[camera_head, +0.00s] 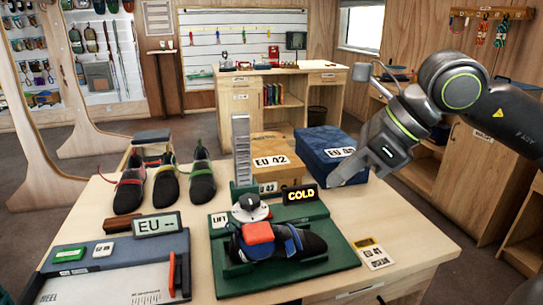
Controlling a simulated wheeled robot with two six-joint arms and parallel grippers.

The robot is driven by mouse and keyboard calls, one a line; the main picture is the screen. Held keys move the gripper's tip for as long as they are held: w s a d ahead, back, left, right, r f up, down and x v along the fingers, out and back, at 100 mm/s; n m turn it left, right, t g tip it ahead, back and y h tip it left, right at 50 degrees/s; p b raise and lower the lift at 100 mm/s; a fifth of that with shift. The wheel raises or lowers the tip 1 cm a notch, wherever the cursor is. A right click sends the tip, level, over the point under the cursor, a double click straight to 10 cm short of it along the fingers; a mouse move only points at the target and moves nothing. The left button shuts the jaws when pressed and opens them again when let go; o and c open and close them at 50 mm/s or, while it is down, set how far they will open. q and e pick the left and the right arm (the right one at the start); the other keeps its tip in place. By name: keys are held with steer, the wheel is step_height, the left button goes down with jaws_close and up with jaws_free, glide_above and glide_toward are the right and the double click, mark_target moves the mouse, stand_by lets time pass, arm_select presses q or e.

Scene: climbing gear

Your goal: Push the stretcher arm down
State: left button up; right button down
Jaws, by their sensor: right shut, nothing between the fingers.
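A shoe stretcher stands on a green base (345,256) near the front of the table. A dark shoe with blue parts (300,243) lies on it, with a red block (258,232) over its upper. A pale round piece with a dark knob (249,208) sits behind the red block, by a "LIFT" label (219,220). Which part is the stretcher arm is hard to tell. A grey ridged upright (242,150) rises behind. My right gripper (336,181) is shut and empty, pointing down-left, right of the display and apart from the stretcher. My left gripper is out of view.
A lit display reading "COLD" or "GOLD" (300,194) stands behind the shoe. A blue box (326,143) and a cardboard box (279,170) are behind it. Several shoes (166,184) and an "EU" display (157,225) stand left. The table's right side is largely clear.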

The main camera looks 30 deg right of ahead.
steer(key=shift+v, duration=0.8)
steer(key=shift+a, duration=0.1)
